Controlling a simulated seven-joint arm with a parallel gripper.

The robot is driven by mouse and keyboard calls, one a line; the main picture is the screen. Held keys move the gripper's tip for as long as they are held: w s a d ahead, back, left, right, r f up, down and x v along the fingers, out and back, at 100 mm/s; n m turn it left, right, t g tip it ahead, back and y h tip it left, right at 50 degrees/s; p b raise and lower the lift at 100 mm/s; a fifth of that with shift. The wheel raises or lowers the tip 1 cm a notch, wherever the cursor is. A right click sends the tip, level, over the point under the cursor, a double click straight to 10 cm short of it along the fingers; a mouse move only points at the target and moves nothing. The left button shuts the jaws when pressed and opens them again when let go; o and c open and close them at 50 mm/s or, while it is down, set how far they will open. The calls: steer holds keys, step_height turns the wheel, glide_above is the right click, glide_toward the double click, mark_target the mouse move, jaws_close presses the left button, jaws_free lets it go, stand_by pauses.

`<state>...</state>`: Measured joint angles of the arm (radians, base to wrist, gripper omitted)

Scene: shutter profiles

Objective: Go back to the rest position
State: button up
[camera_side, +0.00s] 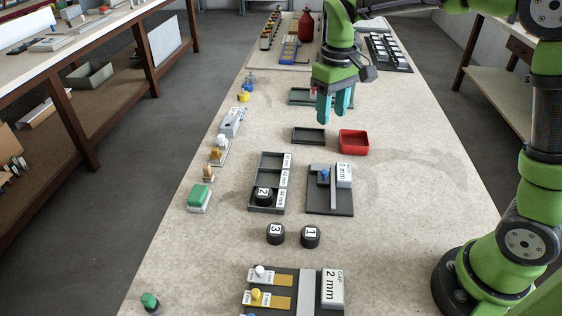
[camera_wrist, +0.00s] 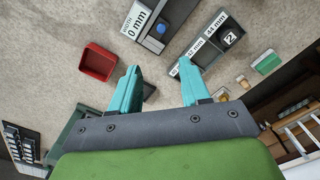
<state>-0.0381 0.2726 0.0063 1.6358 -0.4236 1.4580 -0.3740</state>
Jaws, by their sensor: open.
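My gripper (camera_side: 335,106) hangs above the far half of the table, beyond the red tray and the small dark tray. Its two teal fingers are apart with nothing between them. The black cylinder marked 2 (camera_side: 263,195) sits in the near compartment of the dark sorting tray (camera_side: 252,180). The cylinders marked 3 (camera_side: 275,234) and 1 (camera_side: 310,236) stand on the table in front of that tray.
A red tray (camera_side: 354,142) and a dark tray (camera_side: 308,135) lie just in front of my gripper. A 0 mm gauge block (camera_side: 330,206) is right of the sorting tray; a 2 mm gauge (camera_side: 308,292) is nearest. Small items line the left edge. The table's right side is clear.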

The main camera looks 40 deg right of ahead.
steer(key=shift+r, duration=0.3)
steer(key=s+r+m+t+y, duration=0.1)
steer(key=s+r+m+t, duration=0.1)
steer(key=s, duration=0.6)
steer(key=s+a+r+m+t+y, duration=0.1)
steer(key=s+m+t, duration=0.1)
steer(key=s+t, duration=0.3)
steer(key=shift+s+a+r, duration=0.25)
steer(key=shift+s+r, duration=0.15)
steer(key=shift+s, duration=1.9)
